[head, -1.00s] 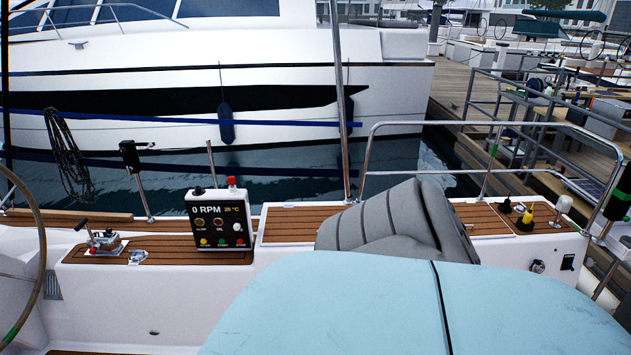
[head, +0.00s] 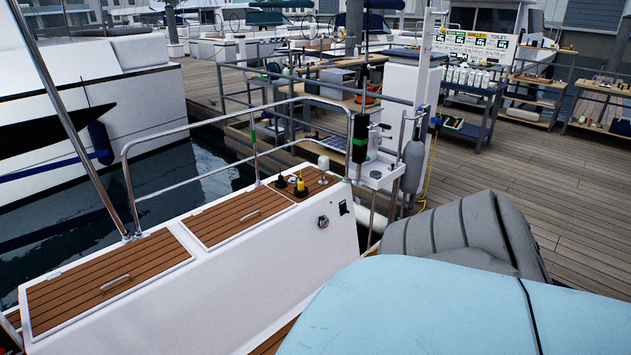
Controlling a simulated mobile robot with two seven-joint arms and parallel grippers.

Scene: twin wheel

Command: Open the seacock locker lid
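Two teak-slatted lids with metal handles lie flat and closed on top of the white bench. The nearer lid (head: 72,300) is at the lower left. The farther lid (head: 215,222) is beyond it, toward the stern rail. No writing shows which one is the seacock locker lid. Neither of my grippers is in view.
A large light blue padded surface (head: 430,310) fills the lower right, with a grey ribbed cushion-like thing (head: 440,238) behind it. A metal rail (head: 200,124) runs along the bench's outer side. Small black and yellow fittings (head: 300,186) stand at its far end. The dock (head: 500,165) lies beyond.

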